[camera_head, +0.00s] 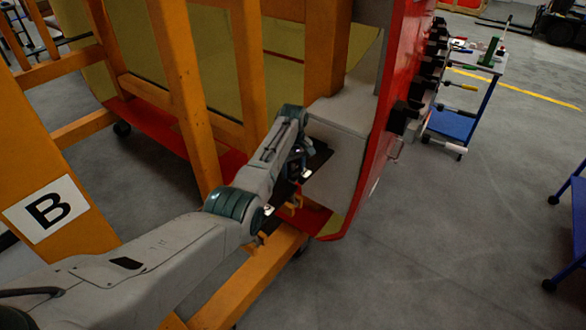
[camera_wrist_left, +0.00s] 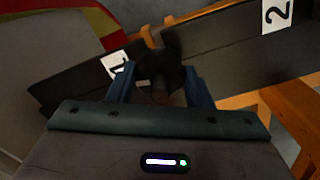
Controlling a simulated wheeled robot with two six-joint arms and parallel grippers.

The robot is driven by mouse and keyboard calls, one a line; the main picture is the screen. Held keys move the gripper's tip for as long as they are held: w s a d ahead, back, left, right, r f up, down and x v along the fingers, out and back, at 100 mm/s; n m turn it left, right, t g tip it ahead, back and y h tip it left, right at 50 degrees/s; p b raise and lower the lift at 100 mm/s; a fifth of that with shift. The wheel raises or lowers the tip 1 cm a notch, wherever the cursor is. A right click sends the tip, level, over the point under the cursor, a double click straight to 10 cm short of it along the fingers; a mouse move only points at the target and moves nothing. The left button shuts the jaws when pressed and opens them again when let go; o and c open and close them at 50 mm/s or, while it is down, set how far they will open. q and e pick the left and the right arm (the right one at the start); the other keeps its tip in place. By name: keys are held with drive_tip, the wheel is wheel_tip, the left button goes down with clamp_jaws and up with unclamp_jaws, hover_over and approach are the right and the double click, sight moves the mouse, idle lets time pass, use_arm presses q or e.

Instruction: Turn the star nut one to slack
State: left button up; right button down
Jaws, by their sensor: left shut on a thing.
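My left gripper (camera_head: 301,165) reaches in from the left to the grey end of the train nosecone (camera_head: 338,112), near a dark plate. In the left wrist view, the two blue fingers of the gripper (camera_wrist_left: 160,82) are shut on a dark star nut (camera_wrist_left: 172,48). The nut is dim, and its lobes are hard to make out. A white label 1 (camera_wrist_left: 115,63) is on a dark plate to its left. A label 2 (camera_wrist_left: 277,15) is on another dark plate at upper right. In the head view the nut is hidden. My right gripper is not in view.
An orange frame (camera_head: 182,90) with a B sign (camera_head: 46,208) stands around the nosecone, close to my left arm. A blue tool trolley (camera_head: 453,124) stands at the upper right. The floor on the right is mostly clear.

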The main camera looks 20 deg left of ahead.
use_arm(q)
drive_tip(key=shift+w+a+r+n, duration=0.1)
drive_tip(key=shift+r+n, duration=0.1)
drive_tip(key=shift+n, duration=0.4)
drive_tip(key=shift+w+r+n, duration=0.1)
drive_tip(key=shift+r+n, duration=0.05)
drive_tip(key=shift+n, duration=0.45)
drive_tip(key=o, duration=0.9)
drive_tip(key=shift+c, duration=0.2)
drive_tip(key=shift+o, duration=0.7)
drive_tip(key=shift+s+f, duration=0.15)
drive_tip(key=shift+f, duration=0.05)
wheel_tip(320, 180, up, 10)
drive_tip(key=b, duration=0.4)
drive_tip(key=shift+r, duration=0.45)
